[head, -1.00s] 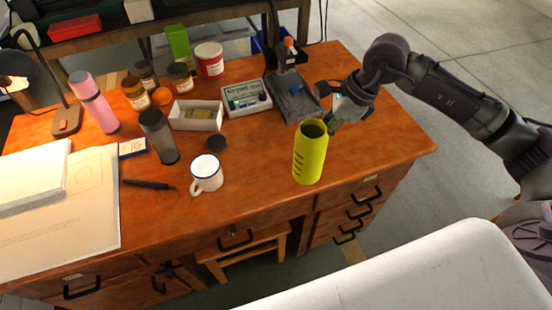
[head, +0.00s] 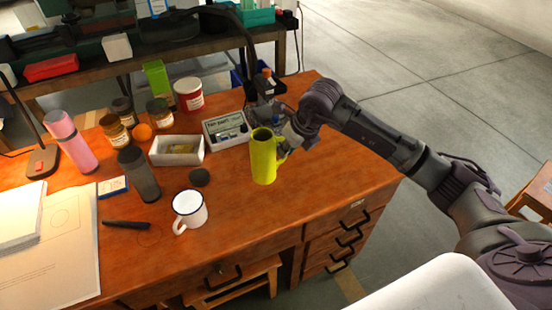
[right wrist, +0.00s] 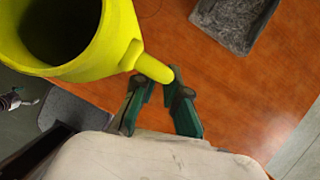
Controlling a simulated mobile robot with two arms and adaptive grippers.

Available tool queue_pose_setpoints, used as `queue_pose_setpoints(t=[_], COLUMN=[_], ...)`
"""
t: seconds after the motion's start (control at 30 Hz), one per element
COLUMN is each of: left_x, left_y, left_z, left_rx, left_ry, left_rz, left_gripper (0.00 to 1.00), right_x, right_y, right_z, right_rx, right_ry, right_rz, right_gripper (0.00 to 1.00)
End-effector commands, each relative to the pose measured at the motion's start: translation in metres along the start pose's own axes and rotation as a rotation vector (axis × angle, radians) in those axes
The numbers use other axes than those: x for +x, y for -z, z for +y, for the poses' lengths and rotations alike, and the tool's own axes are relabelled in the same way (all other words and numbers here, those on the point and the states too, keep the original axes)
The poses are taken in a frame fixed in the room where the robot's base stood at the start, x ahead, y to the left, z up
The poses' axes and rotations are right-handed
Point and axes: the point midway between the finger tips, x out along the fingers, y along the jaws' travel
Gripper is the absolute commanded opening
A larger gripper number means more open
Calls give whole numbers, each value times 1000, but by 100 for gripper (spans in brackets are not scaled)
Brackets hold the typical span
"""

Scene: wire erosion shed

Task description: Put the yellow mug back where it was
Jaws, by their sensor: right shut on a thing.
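The yellow mug (head: 263,160) is tall and upright, over the right part of the wooden desk. It also fills the upper left of the right wrist view (right wrist: 110,45), with its dark inside showing. My right gripper (head: 287,143) is at its right side, shut on the mug's handle; in the right wrist view the fingertips (right wrist: 163,84) are at the handle's end. Whether the mug's base touches the desk is hard to tell. A faint ring mark (head: 149,238) lies on the desk near the black pen. My left gripper is not in view.
A white mug (head: 189,211), dark round lid (head: 200,177), grey tumbler (head: 139,176), white box (head: 177,158) and meter (head: 226,129) stand left of the yellow mug. A dark tray (right wrist: 235,22) lies behind my gripper. The desk's front right (head: 300,215) is clear.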

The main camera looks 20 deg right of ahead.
Motion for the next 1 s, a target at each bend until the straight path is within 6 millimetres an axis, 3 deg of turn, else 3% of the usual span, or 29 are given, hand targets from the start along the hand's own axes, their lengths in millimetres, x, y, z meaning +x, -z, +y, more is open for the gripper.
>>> queue_pose_setpoints(t=[0.1, 0.27, 0.63, 0.93, 0.97, 1.0], left_x=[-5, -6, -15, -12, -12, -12], left_y=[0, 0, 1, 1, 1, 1], left_z=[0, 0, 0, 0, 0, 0], left_rx=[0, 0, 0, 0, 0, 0], left_ry=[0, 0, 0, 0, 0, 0], left_rz=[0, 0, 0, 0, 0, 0], left_gripper=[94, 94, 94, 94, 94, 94], right_x=[16, 27, 63, 66, 67, 66], right_y=[-14, -20, -4, -3, -2, -2], right_z=[7, 9, 8, 8, 8, 8], right_rx=[1, -1, -1, -2, -2, -2], right_ry=[-3, 0, 0, 0, 1, 1], right_rz=[-2, -2, 0, -2, 1, 1], right_gripper=[0, 0, 0, 0, 14, 20])
